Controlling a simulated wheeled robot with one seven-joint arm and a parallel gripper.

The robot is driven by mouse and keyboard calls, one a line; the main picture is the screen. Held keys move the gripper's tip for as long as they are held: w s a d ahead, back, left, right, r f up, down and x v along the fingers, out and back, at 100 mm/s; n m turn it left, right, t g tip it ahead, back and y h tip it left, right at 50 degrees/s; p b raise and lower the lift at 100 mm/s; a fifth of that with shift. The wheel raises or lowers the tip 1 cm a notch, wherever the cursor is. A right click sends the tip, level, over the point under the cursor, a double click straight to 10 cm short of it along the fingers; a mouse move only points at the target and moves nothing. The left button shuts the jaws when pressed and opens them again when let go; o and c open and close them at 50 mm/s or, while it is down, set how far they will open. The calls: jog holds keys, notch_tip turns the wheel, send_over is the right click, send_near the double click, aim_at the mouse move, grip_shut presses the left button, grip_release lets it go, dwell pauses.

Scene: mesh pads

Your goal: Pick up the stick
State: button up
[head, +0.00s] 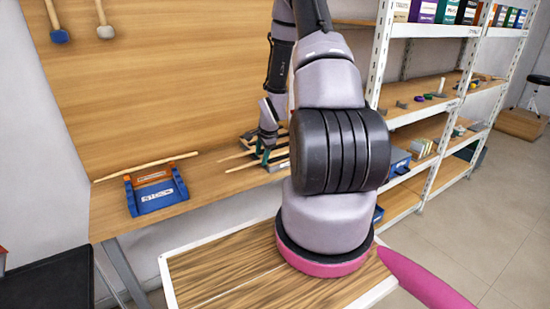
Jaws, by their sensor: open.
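Several light wooden sticks (243,167) lie at the right part of the wooden workbench (215,185), pointing left, with their right ends hidden behind my arm. My gripper (264,160) is at these sticks, pointing down, with its dark green fingers open. I cannot tell whether a stick lies between the fingers or whether they touch one. Another long, thin stick (146,166) lies along the back of the bench, behind a blue and orange box.
The blue and orange box (157,196) stands at the bench's left. Two mallets (58,35) (105,31) hang on the wooden back panel (180,70). White-framed shelves (380,60) with boxes and small items stand close to the right of my arm. Bare bench lies between box and sticks.

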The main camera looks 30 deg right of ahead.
jog(key=shift+w+f, duration=0.25)
jog(key=shift+f, duration=0.3)
grip_shut()
jog(key=shift+r, duration=0.1)
notch_tip(320, 180, up, 10)
